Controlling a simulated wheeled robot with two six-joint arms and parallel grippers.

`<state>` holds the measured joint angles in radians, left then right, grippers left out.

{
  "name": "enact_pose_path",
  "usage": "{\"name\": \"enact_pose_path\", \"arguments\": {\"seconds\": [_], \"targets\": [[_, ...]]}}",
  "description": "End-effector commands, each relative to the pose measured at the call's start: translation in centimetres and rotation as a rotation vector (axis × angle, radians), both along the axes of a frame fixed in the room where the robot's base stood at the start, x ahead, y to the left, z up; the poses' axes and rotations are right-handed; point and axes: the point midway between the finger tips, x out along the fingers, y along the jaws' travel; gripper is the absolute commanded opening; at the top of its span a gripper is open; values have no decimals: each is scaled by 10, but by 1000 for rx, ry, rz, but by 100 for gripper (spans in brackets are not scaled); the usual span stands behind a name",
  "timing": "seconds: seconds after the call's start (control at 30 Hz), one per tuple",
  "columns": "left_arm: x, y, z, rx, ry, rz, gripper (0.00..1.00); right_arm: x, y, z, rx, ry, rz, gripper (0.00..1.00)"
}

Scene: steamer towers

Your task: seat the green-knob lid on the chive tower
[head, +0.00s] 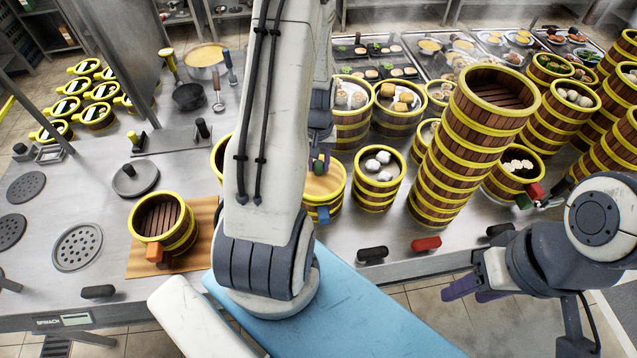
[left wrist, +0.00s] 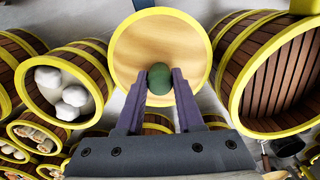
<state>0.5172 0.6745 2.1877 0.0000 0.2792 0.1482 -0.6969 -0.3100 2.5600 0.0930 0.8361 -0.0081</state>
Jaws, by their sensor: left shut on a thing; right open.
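The green-knob lid (head: 327,184) has a pale wooden top and a yellow rim. My left gripper (head: 318,160) is shut on its green knob (left wrist: 160,78), partly hidden behind my arm in the head view. In the left wrist view the lid (left wrist: 135,48) is held by the knob between the purple fingers. The lid is over or on a yellow-banded steamer (head: 322,207) with a blue tab; I cannot tell whether they touch. No readable label shows which tower is chive. My right gripper (head: 472,288) is open and empty at the lower right.
A steamer of white buns (head: 378,180) stands just right of the lid. A tall open tower (head: 455,140) rises further right. A low open steamer (head: 165,220) with an orange tab stands on a wooden board at left. Several food-filled steamers crowd the back.

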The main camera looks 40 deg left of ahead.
Motion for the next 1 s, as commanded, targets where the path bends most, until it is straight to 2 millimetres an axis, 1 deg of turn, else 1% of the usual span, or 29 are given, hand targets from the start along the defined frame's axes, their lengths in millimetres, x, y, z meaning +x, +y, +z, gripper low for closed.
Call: {"name": "enact_pose_path", "arguments": {"seconds": [0.77, 0.8, 0.87, 1.0], "targets": [[0, 0, -15, 0, 0, 0, 0, 0, 0, -12, 0, 0, 0, 50], [0, 0, -14, 0, 0, 0, 48, 0, 0, -11, 0, 0, 0, 50], [0, 0, -14, 0, 0, 0, 71, 0, 0, -11, 0, 0, 0, 50], [0, 0, -14, 0, 0, 0, 71, 0, 0, -11, 0, 0, 0, 50]]}}
